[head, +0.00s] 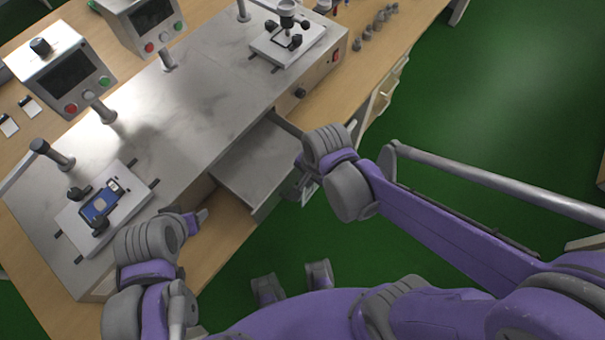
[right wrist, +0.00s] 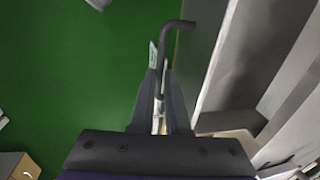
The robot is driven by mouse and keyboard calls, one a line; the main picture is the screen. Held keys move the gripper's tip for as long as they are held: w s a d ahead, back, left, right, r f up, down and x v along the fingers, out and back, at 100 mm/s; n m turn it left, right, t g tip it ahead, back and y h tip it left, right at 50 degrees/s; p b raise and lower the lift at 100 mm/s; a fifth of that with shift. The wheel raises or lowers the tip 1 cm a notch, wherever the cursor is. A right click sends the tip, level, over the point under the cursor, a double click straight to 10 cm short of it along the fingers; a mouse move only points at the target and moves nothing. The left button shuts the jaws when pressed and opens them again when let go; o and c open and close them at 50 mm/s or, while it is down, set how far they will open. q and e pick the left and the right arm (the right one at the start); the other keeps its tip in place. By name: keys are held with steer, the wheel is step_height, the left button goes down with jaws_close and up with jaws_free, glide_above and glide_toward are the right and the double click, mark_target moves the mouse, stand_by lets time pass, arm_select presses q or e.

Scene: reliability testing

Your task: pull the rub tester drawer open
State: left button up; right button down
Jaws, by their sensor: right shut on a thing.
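The rub tester (head: 190,115) is a long metal-topped bench unit lying diagonally across the table in the head view. Its drawer (head: 252,163) stands partly out of the front, with a flat, empty grey inside. My right gripper (head: 301,188) is at the drawer's front. In the right wrist view my right gripper (right wrist: 163,105) is shut on the dark bar handle (right wrist: 164,48), beside the grey drawer front (right wrist: 213,60). My left gripper (head: 203,217) is near the unit's front edge, left of the drawer, apart from it. Its finger gap does not show clearly.
A phone (head: 100,205) lies on a plate at the unit's left end. A clamp fixture (head: 287,42) stands at the far end. Two control boxes (head: 62,75) (head: 142,20) stand behind. Green floor (head: 480,90) is open at the right.

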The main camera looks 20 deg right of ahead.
steer(key=c, duration=0.9)
jaws_free()
step_height(320, 180, up, 11)
steer(key=s+d+p, duration=0.1)
steer(key=p, duration=0.1)
steer(key=shift+s+f, duration=0.15)
steer(key=shift+s, duration=0.1)
steer(key=shift+d, duration=0.15)
